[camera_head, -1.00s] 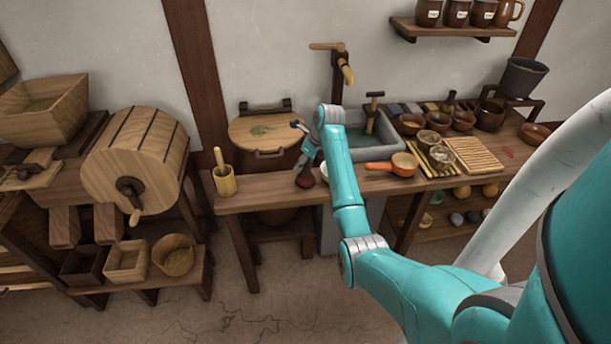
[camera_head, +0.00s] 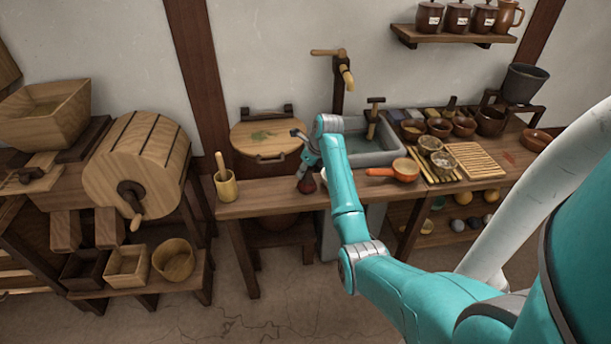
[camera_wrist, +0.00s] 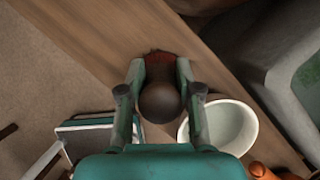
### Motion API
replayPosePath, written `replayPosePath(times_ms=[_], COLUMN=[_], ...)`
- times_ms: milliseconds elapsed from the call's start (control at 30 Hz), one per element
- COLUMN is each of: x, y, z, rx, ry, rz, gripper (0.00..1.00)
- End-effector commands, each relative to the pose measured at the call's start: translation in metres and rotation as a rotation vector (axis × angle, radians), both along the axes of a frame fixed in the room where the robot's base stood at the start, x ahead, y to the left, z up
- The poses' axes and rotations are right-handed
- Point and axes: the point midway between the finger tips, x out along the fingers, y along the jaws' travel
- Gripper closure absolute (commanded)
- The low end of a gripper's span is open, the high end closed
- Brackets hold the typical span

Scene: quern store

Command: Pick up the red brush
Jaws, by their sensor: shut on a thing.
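The red brush (camera_head: 308,186) is at the bench's front part, left of my forearm in the head view. In the wrist view its round dark brown handle (camera_wrist: 160,101) lies between the two fingers, and dark red bristles show beyond it. My gripper (camera_wrist: 160,92) is shut on the brush handle, with one finger on each side; it also shows in the head view (camera_head: 305,175). The brush appears upright. I cannot tell whether its bristles touch the bench top.
The wooden bench (camera_head: 258,202) runs beneath the brush. A white bowl (camera_wrist: 228,126) sits close to the right finger. An orange-handled pan (camera_head: 404,170), a stone sink (camera_head: 378,156) and a wooden mortar (camera_head: 227,189) stand nearby. The bench between mortar and brush is clear.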

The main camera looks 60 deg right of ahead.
Motion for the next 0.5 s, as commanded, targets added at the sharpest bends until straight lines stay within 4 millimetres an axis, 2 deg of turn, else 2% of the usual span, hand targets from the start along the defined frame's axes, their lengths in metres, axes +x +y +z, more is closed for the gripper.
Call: replayPosePath(times_ms=[167,500], x=[0.000,0.001], y=[-0.001,-0.001], z=[0.020,0.081], rx=[-0.002,-0.003], ry=[-0.003,-0.003], rz=[-0.001,-0.001], gripper=[1.00,1.00])
